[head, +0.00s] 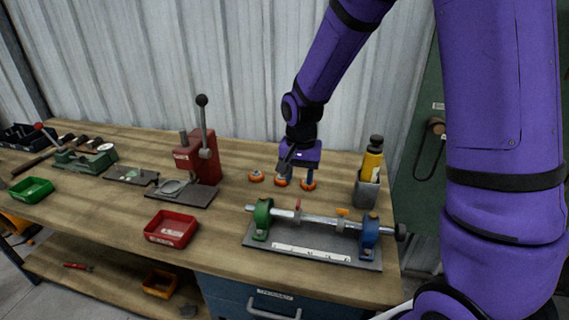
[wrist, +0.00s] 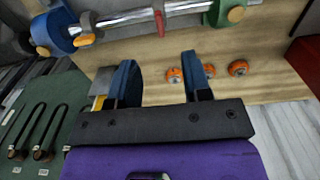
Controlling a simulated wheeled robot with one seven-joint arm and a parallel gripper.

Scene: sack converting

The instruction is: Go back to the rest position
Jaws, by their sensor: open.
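My gripper (head: 296,176) is in the head view over the back right of the wooden bench, above a row of three small orange rollers. The left roller (head: 256,176) stands clear of it; the middle roller (head: 280,182) and right roller (head: 308,184) appear just below the fingers. In the wrist view my gripper (wrist: 160,80) has its two blue fingers wide apart with nothing held between them. One orange roller (wrist: 174,75) shows beyond the gap, and another (wrist: 208,70) is partly hidden by the right finger. I cannot tell the exact height above the bench.
A shaft fixture (head: 312,255) with green and blue supports lies in front of my gripper. A grey holder (head: 366,190) with a yellow bottle stands right. A red press (head: 197,158), a red tray (head: 171,229) and a green tray (head: 31,190) are left. The corrugated wall is close behind.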

